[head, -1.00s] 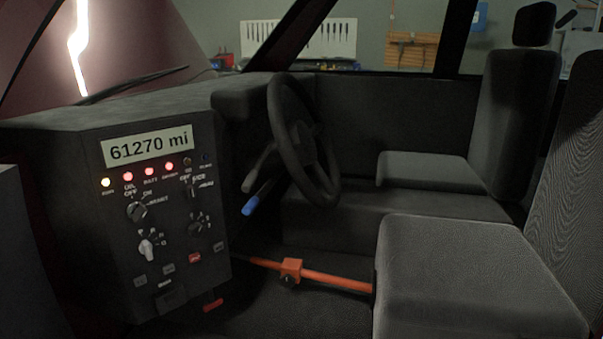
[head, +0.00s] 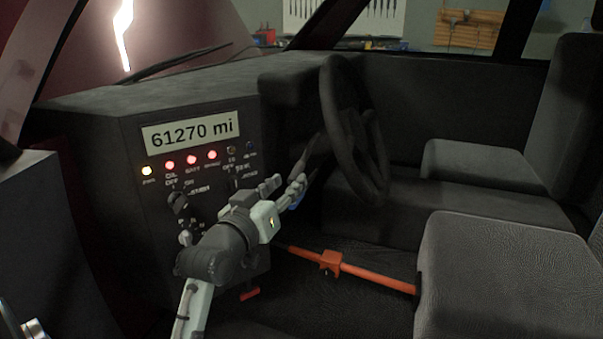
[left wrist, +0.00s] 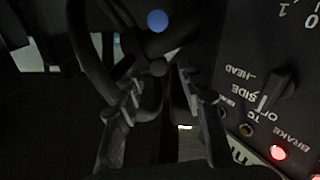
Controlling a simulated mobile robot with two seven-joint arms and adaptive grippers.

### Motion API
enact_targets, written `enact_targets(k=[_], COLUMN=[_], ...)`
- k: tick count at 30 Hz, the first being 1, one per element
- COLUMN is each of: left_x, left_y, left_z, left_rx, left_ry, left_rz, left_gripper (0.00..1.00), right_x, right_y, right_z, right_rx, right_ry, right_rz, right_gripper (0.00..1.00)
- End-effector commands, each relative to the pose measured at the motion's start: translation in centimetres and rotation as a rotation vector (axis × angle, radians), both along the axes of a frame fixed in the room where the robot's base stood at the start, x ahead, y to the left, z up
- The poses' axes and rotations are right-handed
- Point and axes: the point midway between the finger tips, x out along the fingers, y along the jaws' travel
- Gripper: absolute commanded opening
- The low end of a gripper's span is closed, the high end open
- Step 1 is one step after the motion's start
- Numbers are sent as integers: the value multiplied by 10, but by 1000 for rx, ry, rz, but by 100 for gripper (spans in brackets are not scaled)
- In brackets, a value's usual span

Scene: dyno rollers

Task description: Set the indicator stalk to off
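Two stalks stand by the steering wheel (head: 352,135). One has a blue end (head: 296,202), mostly hidden behind my left gripper (head: 292,181) in the head view; this blue end (left wrist: 157,20) shows in the left wrist view. The other is dark with a round knob (left wrist: 158,68). I cannot tell which is the indicator stalk, and no position marks on them are readable. My left gripper (left wrist: 160,88) is open, its fingers on either side of the dark knob in the left wrist picture; contact cannot be seen. My right gripper is not in view.
The dashboard panel (head: 150,165) with switches, lit lamps and a "61270 mi" display (head: 192,134) is left of the gripper. An orange bar (head: 365,278) runs low to the seat (head: 500,265). The wheel rim is close on the right.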

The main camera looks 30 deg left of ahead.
Motion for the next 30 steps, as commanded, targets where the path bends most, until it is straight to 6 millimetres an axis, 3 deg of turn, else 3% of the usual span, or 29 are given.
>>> enact_targets(k=[3,9,19,28,30], left_x=[20,42,46,46,46], left_y=[3,7,8,8,8], left_z=[1,0,-1,-1,-1], left_rx=[-1,0,1,0,0], left_ry=[0,1,2,3,3], left_rz=[-1,-1,-1,-1,-1], left_gripper=[39,39,39,3,0], right_x=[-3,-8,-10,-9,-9], right_y=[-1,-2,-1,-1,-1], right_z=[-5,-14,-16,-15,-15], right_rx=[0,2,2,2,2], right_ry=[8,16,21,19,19], right_rz=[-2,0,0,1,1], right_gripper=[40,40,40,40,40])
